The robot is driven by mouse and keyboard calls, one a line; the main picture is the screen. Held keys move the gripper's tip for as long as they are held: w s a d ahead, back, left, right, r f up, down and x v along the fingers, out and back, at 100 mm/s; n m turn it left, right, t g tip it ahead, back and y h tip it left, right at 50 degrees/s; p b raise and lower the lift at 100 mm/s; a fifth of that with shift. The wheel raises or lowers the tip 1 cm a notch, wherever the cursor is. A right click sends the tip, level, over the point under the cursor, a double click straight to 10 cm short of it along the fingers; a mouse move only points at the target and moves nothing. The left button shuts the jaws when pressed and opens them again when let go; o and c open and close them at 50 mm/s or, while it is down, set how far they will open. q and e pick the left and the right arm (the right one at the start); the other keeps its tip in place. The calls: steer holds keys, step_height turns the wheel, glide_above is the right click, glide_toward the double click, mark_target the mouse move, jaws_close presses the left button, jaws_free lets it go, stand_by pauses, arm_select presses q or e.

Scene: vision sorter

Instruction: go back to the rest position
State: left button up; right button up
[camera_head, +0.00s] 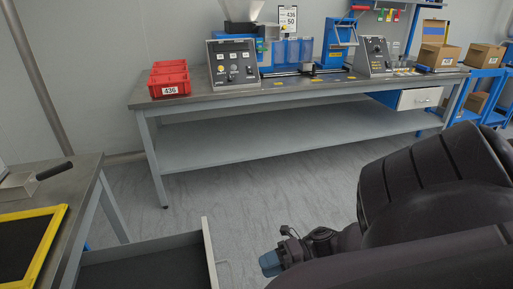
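My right arm fills the lower right of the head view. Its dark links reach in from the right edge. The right gripper (271,262) shows at the arm's far end as a small blue-grey tip, above the floor and beside the open drawer. It is too small and turned too far to tell whether its fingers are open or shut. I see nothing clearly held in it. My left gripper is not in view.
A long grey workbench (300,88) with machines stands ahead. Stacked red bins (169,84) sit on its left end. An open drawer (150,265) sticks out at lower left, near a yellow-framed black mat (25,245). Blue carts with cardboard boxes (440,55) stand at right. Floor between is clear.

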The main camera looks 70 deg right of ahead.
steer(key=shift+s+d, duration=0.3)
steer(key=shift+s, duration=0.05)
stand_by(0.5)
